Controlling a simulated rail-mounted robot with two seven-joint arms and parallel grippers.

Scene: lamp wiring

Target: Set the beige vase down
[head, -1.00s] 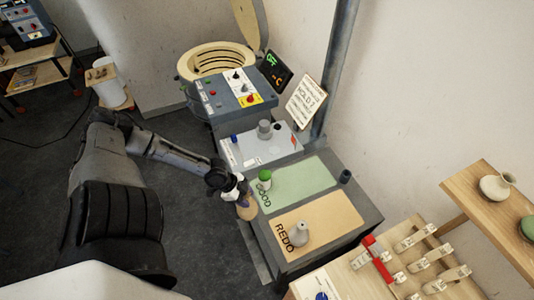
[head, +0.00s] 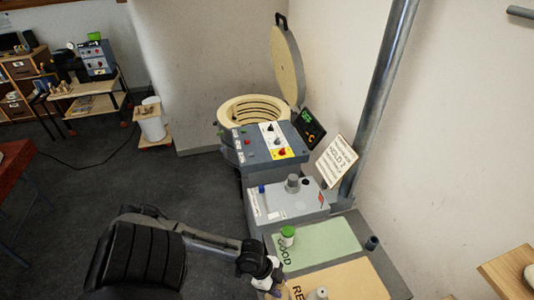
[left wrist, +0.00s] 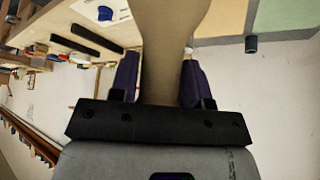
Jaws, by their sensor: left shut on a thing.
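The beige vase (left wrist: 168,45) fills the upper middle of the left wrist view, with its neck between the two purple fingers of my left gripper (left wrist: 158,85). In the head view my left gripper (head: 270,282) is low, at the left edge of the bench, beside the green GOOD mat (head: 330,240) and the orange REDO mat (head: 350,280). The gripper is shut on the vase, which is mostly hidden there behind the gripper and near the frame's bottom. My right gripper is out of view.
A pale grey vase (head: 318,293) stands on the REDO mat. A small dark cup (head: 372,243) is at the bench's right. The kiln (head: 255,112) is open behind the control box (head: 265,145).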

